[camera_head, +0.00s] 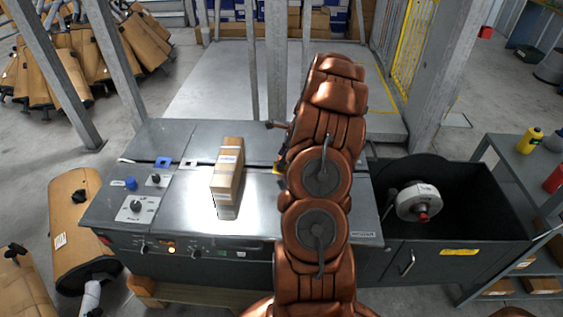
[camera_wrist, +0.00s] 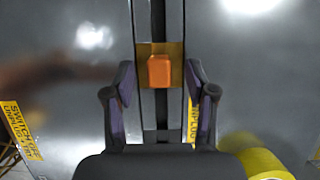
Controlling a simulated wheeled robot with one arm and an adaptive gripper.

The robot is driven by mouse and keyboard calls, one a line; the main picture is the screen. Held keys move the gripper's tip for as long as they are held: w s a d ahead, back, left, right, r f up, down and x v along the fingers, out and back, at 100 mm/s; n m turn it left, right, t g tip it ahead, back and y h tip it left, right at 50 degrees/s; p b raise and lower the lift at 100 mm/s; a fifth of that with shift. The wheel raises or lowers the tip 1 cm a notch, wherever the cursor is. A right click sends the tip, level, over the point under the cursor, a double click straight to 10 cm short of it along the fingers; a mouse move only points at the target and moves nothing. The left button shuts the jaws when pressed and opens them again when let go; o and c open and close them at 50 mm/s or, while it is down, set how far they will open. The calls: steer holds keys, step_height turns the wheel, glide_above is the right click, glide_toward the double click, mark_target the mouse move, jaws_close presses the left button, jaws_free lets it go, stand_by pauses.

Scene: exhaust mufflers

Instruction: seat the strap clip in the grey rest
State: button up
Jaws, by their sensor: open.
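An orange block (camera_wrist: 159,71), which looks like the strap clip, sits on a brass-coloured plate (camera_wrist: 175,50) across a dark slot in the wrist view. My gripper (camera_wrist: 160,82) is open, with one finger on each side of the block and gaps on both sides. I cannot tell whether the fingertips are level with it. In the head view my arm hides the block. A small pale grey piece (camera_head: 191,163) at the bench's slot may be the grey rest; its shape is too small to make out.
A blue piece (camera_head: 163,162) lies left of the pale one. A tall cardboard carton (camera_head: 228,165) stands on the metal bench (camera_head: 190,210) between it and my arm. A black bin (camera_head: 465,200) is at right. A yellow round object (camera_wrist: 255,160) is near my gripper.

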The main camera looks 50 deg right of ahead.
steer(key=shift+x, duration=0.85)
steer(key=shift+c, duration=0.2)
jaws_close()
steer(key=shift+r, duration=0.1)
steer(key=shift+r, duration=0.85)
steer(key=shift+s+a+r+b, duration=0.1)
steer(key=shift+a+r+b, duration=0.15)
steer(key=shift+r, duration=0.2)
steer(key=shift+s+a+r+b, duration=0.15)
steer(key=shift+r+b, duration=0.1)
steer(key=shift+r, duration=0.2)
steer(key=s+a, duration=0.1)
steer(key=a, duration=0.3)
steer(key=s+a+r+b, duration=0.1)
steer(key=s+a, duration=0.1)
steer(key=a, duration=0.3)
steer(key=s+a+b, duration=0.1)
steer(key=s+a, duration=0.1)
steer(key=a, duration=0.3)
steer(key=shift+s+r, duration=0.2)
steer(key=shift+s, duration=0.05)
